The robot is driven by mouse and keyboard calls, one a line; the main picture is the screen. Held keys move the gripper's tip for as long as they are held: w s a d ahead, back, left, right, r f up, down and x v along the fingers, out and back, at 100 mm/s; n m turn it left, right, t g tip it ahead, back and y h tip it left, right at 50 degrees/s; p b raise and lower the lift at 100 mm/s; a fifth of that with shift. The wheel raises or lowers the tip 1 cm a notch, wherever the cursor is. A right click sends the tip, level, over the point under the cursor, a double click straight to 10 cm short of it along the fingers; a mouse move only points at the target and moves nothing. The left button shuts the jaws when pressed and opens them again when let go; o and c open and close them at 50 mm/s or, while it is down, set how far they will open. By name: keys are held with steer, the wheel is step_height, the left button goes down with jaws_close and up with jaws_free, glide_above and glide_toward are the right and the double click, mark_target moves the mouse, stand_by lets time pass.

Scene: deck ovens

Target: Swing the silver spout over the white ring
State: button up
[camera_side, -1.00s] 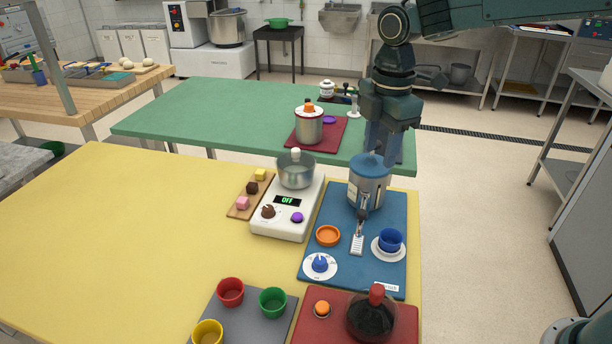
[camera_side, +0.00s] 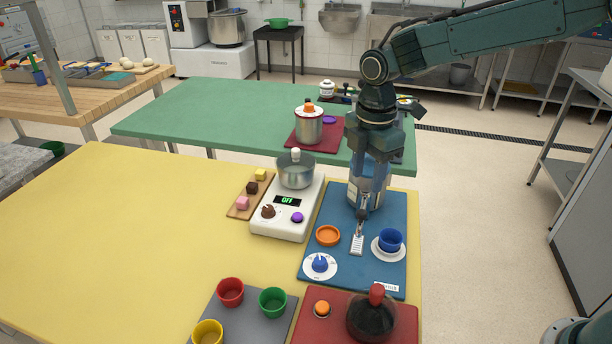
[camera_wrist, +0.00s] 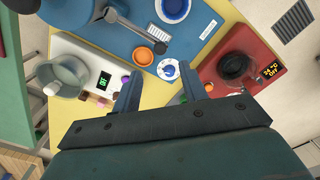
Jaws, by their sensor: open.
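A silver and blue urn (camera_side: 368,196) stands at the back of the blue mat, its top hidden behind my gripper. Its silver spout (camera_side: 365,200) shows at the front, with a dark end above a small white grate (camera_side: 357,245). The spout also shows in the wrist view (camera_wrist: 128,24), with a dark knob. A white ring (camera_side: 375,250) surrounds the blue cup (camera_side: 390,239), right of the grate; the spout is not over it. My gripper (camera_side: 369,178) is open and empty at the urn's upper part; I cannot tell whether it touches. Its fingers also show in the wrist view (camera_wrist: 159,92).
A white scale-like cooker (camera_side: 285,222) with a pot stands left of the mat. An orange dish (camera_side: 328,236) and a white dial (camera_side: 320,267) sit in front. A dark kettle (camera_side: 372,318) stands nearer. The yellow table's left side is clear.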

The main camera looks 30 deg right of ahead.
mark_target(362, 212)
step_height(362, 212, down, 9)
steer(key=shift+r, duration=0.1)
stand_by(0.4)
jaws_close()
